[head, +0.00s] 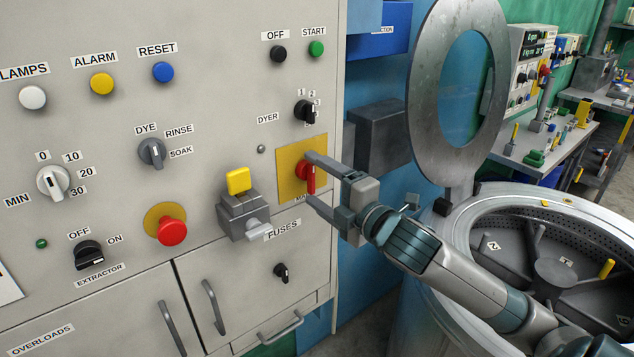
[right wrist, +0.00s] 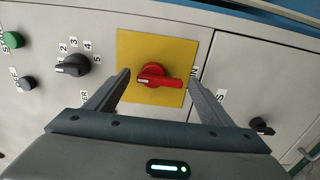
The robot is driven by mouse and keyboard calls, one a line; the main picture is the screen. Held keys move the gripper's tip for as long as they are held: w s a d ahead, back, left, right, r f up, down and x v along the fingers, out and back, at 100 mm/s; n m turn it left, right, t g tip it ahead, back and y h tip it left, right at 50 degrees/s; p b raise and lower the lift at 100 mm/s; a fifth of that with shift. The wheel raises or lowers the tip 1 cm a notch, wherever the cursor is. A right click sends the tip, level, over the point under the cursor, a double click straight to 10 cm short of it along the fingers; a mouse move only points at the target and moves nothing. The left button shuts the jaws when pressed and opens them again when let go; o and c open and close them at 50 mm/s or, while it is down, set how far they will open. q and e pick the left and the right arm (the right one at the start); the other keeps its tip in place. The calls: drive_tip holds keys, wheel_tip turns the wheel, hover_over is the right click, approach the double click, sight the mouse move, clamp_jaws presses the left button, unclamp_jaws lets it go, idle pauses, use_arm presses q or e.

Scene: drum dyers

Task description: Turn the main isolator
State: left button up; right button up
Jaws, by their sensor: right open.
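The main isolator is a red rotary handle (head: 310,178) on a yellow square plate (head: 288,173) at the right side of the grey control panel. In the head view the handle stands about upright. In the right wrist view the red handle (right wrist: 158,76) lies crosswise on its yellow plate (right wrist: 135,45), between the finger tips. My right gripper (head: 309,178) is open, one finger above the handle and one below it. In the right wrist view the gripper (right wrist: 158,82) shows gaps on both sides of the handle. My left gripper is not in view.
The black dyer selector (head: 304,111) sits above the isolator. A grey fuse box (head: 243,215) with a yellow block juts out to its left. A red emergency button (head: 172,231) is further left. An open drum dyer (head: 470,205) with a raised lid (head: 425,110) stands right.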

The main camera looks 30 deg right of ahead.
drive_tip(key=shift+c, duration=0.3)
drive_tip(key=c, duration=1)
